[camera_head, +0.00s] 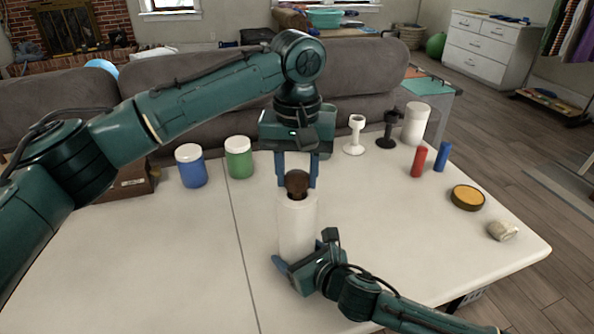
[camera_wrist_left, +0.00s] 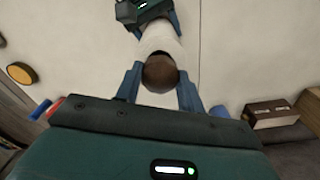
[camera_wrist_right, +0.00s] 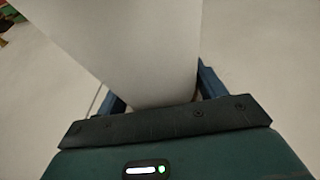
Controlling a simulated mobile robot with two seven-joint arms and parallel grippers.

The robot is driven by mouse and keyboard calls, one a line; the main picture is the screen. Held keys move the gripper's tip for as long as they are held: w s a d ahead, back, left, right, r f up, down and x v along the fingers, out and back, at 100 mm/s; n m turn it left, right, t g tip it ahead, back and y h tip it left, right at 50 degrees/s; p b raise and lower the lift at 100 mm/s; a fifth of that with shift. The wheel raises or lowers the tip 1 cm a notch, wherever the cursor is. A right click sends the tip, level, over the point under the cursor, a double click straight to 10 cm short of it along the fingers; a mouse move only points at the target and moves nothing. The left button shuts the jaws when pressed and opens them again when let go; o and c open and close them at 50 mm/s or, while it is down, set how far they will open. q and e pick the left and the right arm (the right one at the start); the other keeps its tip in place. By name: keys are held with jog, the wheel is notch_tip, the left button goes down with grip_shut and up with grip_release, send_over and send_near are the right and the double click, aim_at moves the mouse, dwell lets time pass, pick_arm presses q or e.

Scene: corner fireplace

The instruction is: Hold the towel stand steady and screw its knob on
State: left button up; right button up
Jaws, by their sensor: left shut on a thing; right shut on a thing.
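The towel stand stands upright near the table's front, wrapped by a tall white paper roll (camera_head: 297,225) that hides its post. Its round brown knob (camera_head: 297,183) is at the top of the roll and shows from above in the left wrist view (camera_wrist_left: 160,74). My left gripper (camera_head: 298,186) points down from above, shut on the knob with one finger on each side. My right gripper (camera_head: 298,262) is low at the front, shut on the stand around the white roll, which fills the right wrist view (camera_wrist_right: 140,45). The knob's thread is hidden.
A blue jar (camera_head: 191,168) and a green jar (camera_head: 239,160) stand at the back left. White (camera_head: 354,136) and black (camera_head: 387,132) stands, a white canister (camera_head: 415,125), red (camera_head: 419,162) and blue (camera_head: 442,157) cylinders, and a yellow-topped round tin (camera_head: 467,198) are right. The left front is clear.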

pick_arm(q)
jog(key=m, duration=1.5)
jog(key=o, duration=1.2)
jog(key=shift+c, duration=0.2)
notch_tip(320, 180, up, 12)
